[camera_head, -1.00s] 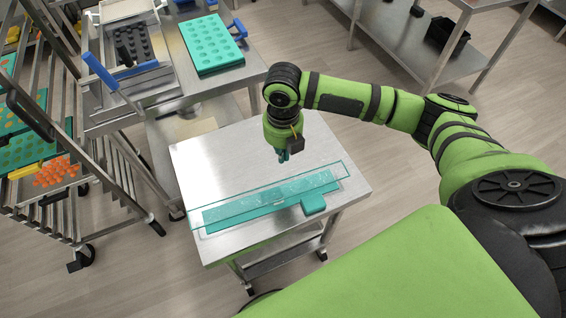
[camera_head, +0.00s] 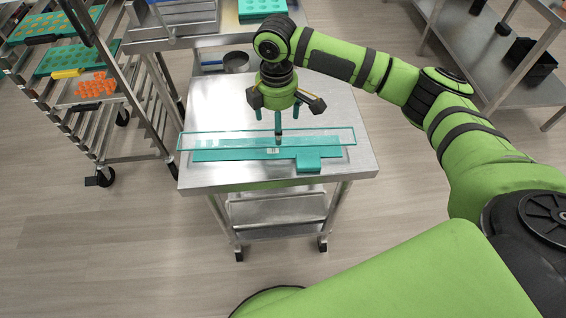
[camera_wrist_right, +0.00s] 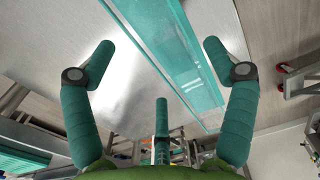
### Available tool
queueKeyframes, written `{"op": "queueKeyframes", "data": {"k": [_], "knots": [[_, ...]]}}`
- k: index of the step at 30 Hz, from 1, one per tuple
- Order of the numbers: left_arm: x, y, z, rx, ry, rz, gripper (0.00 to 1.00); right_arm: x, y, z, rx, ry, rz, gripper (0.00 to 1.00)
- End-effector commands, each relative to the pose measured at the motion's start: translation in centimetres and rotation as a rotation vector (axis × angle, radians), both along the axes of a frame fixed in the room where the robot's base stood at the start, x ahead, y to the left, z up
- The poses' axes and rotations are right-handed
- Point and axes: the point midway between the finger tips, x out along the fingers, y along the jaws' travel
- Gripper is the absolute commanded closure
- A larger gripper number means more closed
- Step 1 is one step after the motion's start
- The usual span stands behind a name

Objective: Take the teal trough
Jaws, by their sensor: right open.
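The teal trough (camera_head: 225,156) is a long, shallow, clear-walled teal piece lying lengthwise across the steel table, with a teal tab (camera_head: 308,164) on its near right side. My right gripper (camera_head: 277,122) hangs above the table at the trough's far side, fingers pointing down. One finger overlaps the middle of the trough in this view; contact cannot be told. In the right wrist view the trough (camera_wrist_right: 172,45) runs diagonally between the spread green fingers of the open, empty right gripper (camera_wrist_right: 160,62). My left gripper is not in view.
The steel table (camera_head: 345,110) is otherwise clear around the trough. A rack (camera_head: 110,120) with teal trays and orange gummies stands at left. Another steel table with a small pot (camera_head: 236,62) and a teal mould (camera_head: 262,8) is behind. A steel shelf unit (camera_head: 480,50) stands at back right.

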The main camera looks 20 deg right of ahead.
Motion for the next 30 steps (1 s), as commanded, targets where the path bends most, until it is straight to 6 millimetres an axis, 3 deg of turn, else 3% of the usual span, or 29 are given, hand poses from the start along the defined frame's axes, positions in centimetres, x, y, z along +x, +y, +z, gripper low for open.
{"op": "queueKeyframes", "data": {"k": [10, 16, 25, 26, 27, 30], "knots": [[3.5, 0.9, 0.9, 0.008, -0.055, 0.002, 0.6, -0.1, 0.0, -4.6, -0.002, 0.003, -0.008, 0.15], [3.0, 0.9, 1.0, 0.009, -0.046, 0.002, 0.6, 0.0, 0.0, -6.5, -0.002, 0.001, -0.006, 0.15], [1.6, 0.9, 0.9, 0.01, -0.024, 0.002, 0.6, 0.0, 0.0, -6.9, 0.0, -0.001, -0.005, 0.15], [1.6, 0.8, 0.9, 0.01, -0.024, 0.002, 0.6, 0.0, 0.0, -6.9, 0.0, -0.001, -0.005, 0.23], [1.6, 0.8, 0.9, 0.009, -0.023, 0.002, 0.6, 0.0, 0.0, -6.9, -0.001, -0.001, -0.005, 0.39], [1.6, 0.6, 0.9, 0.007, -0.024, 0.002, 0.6, 0.0, 0.0, -6.9, -0.001, -0.001, -0.005, 0.74]]}}
